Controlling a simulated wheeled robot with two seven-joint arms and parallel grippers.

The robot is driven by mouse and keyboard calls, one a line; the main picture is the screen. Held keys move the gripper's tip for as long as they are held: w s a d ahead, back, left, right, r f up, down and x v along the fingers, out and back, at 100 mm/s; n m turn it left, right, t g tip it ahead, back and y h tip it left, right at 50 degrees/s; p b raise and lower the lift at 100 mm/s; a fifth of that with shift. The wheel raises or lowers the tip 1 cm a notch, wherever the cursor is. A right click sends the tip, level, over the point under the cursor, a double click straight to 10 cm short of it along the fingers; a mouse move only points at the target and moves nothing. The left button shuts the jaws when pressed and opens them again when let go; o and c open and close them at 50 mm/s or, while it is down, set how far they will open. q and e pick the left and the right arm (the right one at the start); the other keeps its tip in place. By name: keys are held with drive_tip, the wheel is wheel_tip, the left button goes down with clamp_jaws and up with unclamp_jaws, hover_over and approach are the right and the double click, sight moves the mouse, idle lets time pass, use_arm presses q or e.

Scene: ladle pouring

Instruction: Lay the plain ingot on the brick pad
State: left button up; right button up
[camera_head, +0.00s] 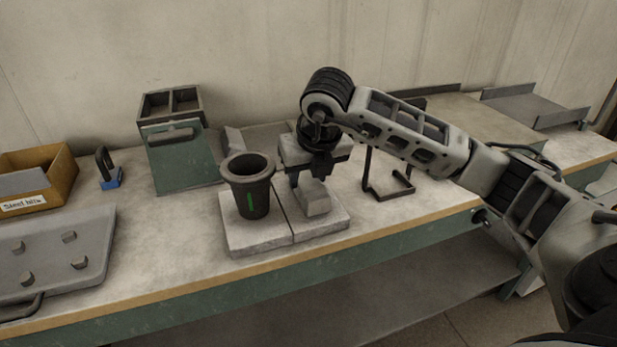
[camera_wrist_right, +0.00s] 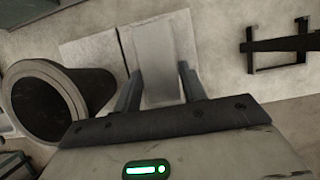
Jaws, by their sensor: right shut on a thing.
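A plain grey ingot (camera_head: 315,199) is at the right half of the pale brick pad (camera_head: 262,238), beside the crucible. In the right wrist view the ingot (camera_wrist_right: 157,55) lies between the fingers of my right gripper (camera_wrist_right: 160,85). My right gripper (camera_head: 308,178) points down and is shut on the ingot. The ingot is low over the pad, and I cannot tell whether its underside touches it. The pad also shows in the right wrist view (camera_wrist_right: 90,50). My left gripper is not in view.
A dark crucible (camera_head: 248,190) with a green mark stands on the pad's left half, close to my right gripper. A black wire stand (camera_head: 388,190) is to the right.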

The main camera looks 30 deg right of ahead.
drive_tip(key=shift+f, duration=0.6)
drive_tip(key=o, duration=1.3)
drive_tip(key=shift+f, duration=0.1)
drive_tip(key=shift+o, duration=0.2)
drive_tip(key=v, duration=1.2)
drive_tip(key=shift+s, duration=0.15)
